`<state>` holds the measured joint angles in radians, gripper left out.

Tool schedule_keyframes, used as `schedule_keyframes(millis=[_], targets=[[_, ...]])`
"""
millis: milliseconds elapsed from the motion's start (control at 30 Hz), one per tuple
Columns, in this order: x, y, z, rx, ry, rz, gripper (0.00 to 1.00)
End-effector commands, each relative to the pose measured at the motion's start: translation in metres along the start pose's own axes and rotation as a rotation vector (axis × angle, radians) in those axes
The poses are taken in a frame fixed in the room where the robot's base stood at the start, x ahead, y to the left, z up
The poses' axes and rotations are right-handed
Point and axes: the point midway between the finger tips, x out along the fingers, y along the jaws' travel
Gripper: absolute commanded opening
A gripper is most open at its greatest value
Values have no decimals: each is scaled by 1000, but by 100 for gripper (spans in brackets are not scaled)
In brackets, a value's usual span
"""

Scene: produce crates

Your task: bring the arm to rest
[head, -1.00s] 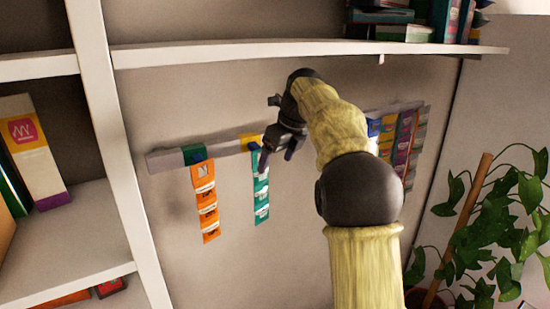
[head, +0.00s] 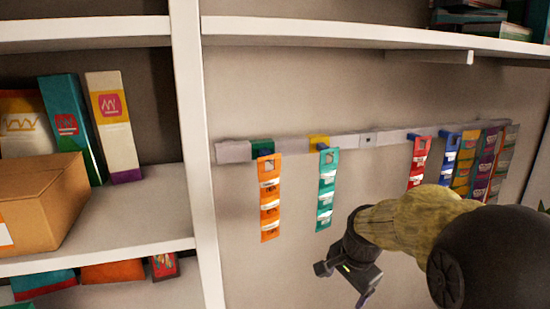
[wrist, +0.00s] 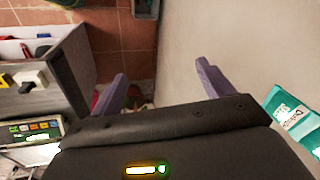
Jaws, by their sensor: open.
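My arm (head: 420,215) reaches in from the lower right of the head view, with its tan sleeve bent and lowered. My gripper (head: 345,285) hangs below the hanging strips, apart from the wall. In the wrist view my gripper (wrist: 160,80) shows two purple-grey fingers spread apart with nothing between them. A teal strip of packets (head: 326,188) hangs from the rail, above and left of my gripper. A teal packet (wrist: 296,118) also shows at the right of the wrist view.
The wall rail (head: 385,138) also carries an orange strip (head: 269,197), a red strip (head: 419,160) and several others. A white shelf unit (head: 190,150) with a cardboard box (head: 45,195) stands left. In the wrist view, a grey cabinet (wrist: 55,85) stands left above a tiled floor (wrist: 120,35).

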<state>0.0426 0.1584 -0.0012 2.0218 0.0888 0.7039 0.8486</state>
Motion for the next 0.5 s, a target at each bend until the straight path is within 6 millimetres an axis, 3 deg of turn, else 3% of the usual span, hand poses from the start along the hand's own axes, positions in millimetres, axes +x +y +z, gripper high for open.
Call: schedule_keyframes(millis=[33, 300, 500], targets=[[15, 16, 12, -94, 0, 10, 80], [64, 96, 71, -668, 2, 46, 80], [80, 133, 97, -932, -5, 56, 80]])
